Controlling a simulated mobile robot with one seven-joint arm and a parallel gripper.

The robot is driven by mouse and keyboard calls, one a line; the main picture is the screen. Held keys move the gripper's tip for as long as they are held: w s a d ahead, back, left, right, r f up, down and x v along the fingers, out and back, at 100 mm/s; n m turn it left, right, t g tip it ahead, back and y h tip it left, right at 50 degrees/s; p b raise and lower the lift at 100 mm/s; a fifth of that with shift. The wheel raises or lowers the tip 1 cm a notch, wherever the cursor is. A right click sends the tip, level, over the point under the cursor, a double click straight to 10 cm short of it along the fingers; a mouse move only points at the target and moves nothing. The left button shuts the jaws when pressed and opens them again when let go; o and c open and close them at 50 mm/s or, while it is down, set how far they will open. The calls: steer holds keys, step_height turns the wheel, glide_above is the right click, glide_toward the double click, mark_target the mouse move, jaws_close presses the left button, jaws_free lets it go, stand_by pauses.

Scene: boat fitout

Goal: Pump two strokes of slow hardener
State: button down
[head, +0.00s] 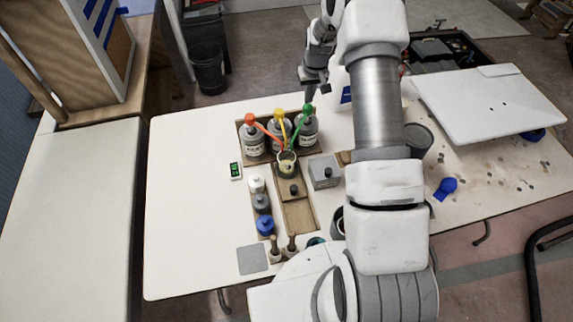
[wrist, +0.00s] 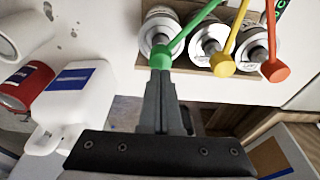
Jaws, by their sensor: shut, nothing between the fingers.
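Three grey bottles with coloured pump heads stand in a wooden tray (head: 241,150): red (head: 249,119), yellow (head: 279,113) and green (head: 308,108). Their labels are too small to read, so I cannot tell which is slow hardener. Their spouts converge over a small cup (head: 288,170) in front. My gripper (head: 306,97) is shut and empty at the green pump. In the wrist view, the shut fingertips (wrist: 160,76) line up with the green head (wrist: 160,58); I cannot tell whether they touch it. The yellow head (wrist: 222,65) and red head (wrist: 274,71) are to the right.
Small white, grey and blue-topped containers (head: 265,225) stand in front of the tray. A grey box (head: 324,171) and a green-lit display (head: 236,171) flank the cup. A white jug (wrist: 75,95) and a red can (wrist: 28,85) stand beside the green pump. The table's left side is clear.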

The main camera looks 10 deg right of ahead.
mark_target(308, 107)
steer(key=shift+f, duration=0.1)
stand_by(0.6)
steer(key=shift+f+b, duration=1.8)
steer(key=shift+f, duration=0.2)
steer(key=shift+r, duration=0.1)
steer(key=shift+r+p, duration=0.75)
steer(key=shift+r, duration=1.2)
steer(key=shift+f, duration=0.2)
